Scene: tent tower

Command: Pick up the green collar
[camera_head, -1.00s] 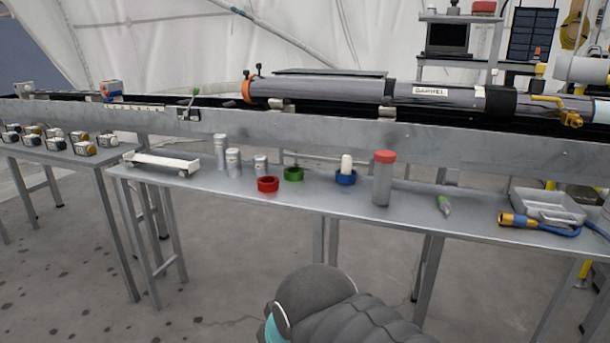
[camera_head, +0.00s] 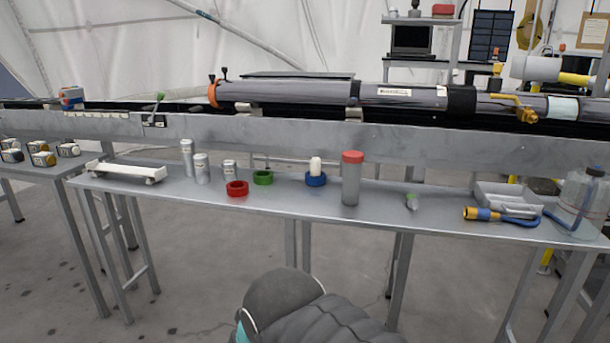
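The green collar (camera_head: 263,177) is a short ring lying on the metal table (camera_head: 270,205), towards its back edge. A red collar (camera_head: 237,188) lies just to its left and nearer to me. A blue collar (camera_head: 316,180) sits further right, with a white cylinder standing in it. Part of my arm shows at the bottom middle, dark grey and rounded, in front of the table and well short of the green collar. My gripper's fingers are not in view.
Several silver cylinders (camera_head: 202,168) stand left of the collars, beside a white rail piece (camera_head: 126,172). A red-capped tube (camera_head: 350,180) stands to the right. A grey tray (camera_head: 507,198) and a blue hose (camera_head: 525,221) lie further right. A long barrel (camera_head: 290,91) runs behind.

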